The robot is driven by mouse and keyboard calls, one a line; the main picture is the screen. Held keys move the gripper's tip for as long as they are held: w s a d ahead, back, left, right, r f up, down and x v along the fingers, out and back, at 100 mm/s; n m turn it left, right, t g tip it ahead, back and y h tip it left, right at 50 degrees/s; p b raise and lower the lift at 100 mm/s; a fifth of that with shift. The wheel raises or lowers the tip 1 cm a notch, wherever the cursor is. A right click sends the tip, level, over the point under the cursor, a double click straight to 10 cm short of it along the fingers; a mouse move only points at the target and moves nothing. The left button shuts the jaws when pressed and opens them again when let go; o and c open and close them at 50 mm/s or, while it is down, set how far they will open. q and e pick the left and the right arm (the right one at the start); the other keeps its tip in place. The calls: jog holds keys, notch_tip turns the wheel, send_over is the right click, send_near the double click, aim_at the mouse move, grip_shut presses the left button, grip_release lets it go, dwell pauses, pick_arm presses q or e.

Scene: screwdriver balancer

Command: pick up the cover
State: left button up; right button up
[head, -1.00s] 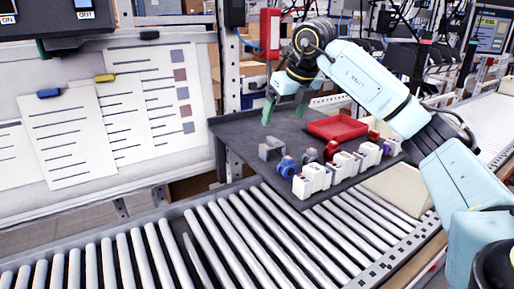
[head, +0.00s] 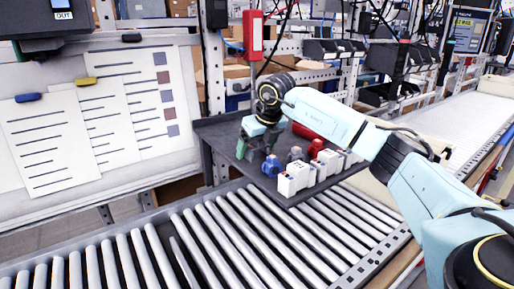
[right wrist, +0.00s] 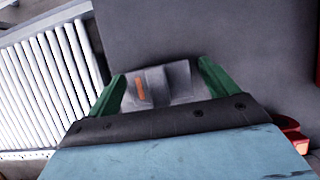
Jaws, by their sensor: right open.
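The cover, a grey bracket-like piece (right wrist: 178,84) with an orange mark on it, lies on the dark tray-like table (head: 215,129). My right gripper (right wrist: 158,82) is open, with one green finger on each side of the cover in the right wrist view. I cannot tell whether the fingers touch it. In the head view my right gripper (head: 256,148) points down low over the left part of the table and hides most of the cover. My left gripper is not in view.
Right of the gripper stand a blue part (head: 272,165), white blocks (head: 293,179) and a red part (head: 316,148). A red tray (head: 306,131) lies behind them, partly hidden by my arm. A roller conveyor (head: 190,240) runs in front.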

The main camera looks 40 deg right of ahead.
jog(key=c, duration=1.2)
